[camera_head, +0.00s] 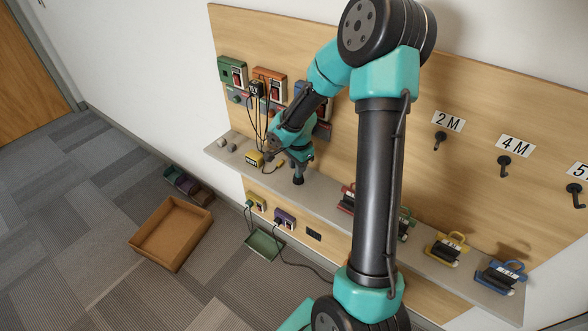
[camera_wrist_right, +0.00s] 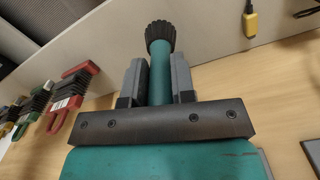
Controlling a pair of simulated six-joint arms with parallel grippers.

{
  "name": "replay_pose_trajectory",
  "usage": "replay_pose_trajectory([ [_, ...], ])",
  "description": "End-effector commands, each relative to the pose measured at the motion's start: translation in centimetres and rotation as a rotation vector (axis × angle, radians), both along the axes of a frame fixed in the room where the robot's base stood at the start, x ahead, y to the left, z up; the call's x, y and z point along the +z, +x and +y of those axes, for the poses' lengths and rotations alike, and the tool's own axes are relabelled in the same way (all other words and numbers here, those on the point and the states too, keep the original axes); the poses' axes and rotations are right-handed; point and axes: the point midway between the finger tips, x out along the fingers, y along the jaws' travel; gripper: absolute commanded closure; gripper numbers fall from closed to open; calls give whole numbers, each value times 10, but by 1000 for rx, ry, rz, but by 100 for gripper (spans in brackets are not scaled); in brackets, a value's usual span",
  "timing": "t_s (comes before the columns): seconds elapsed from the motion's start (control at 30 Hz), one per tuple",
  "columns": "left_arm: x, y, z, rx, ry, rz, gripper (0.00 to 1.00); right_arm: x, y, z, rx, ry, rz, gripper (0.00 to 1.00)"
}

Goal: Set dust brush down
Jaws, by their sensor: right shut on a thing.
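The dust brush (camera_wrist_right: 160,85) has a teal handle and a dark round bristle head. In the right wrist view it stands between the two grey fingers of my right gripper (camera_wrist_right: 157,68), which is shut on its handle. In the head view my right gripper (camera_head: 290,150) is over the grey shelf (camera_head: 327,193), and the brush's dark head (camera_head: 298,178) points down toward the shelf. I cannot tell whether the head touches it. My arm hides part of the shelf. My left gripper is not in view.
Coloured wall chargers (camera_head: 270,84) are behind. A brown bin (camera_head: 171,233) is on the floor.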

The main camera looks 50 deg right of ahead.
Motion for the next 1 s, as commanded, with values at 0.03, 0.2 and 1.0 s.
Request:
replay_pose_trajectory([
  [0.03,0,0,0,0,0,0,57,-1,3,-5,-3,-1,0,100],
  [0.2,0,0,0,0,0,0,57,-1,6,-9,-3,0,0,100],
  [1.0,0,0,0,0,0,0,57,-37,8,-18,-8,0,0,100],
])
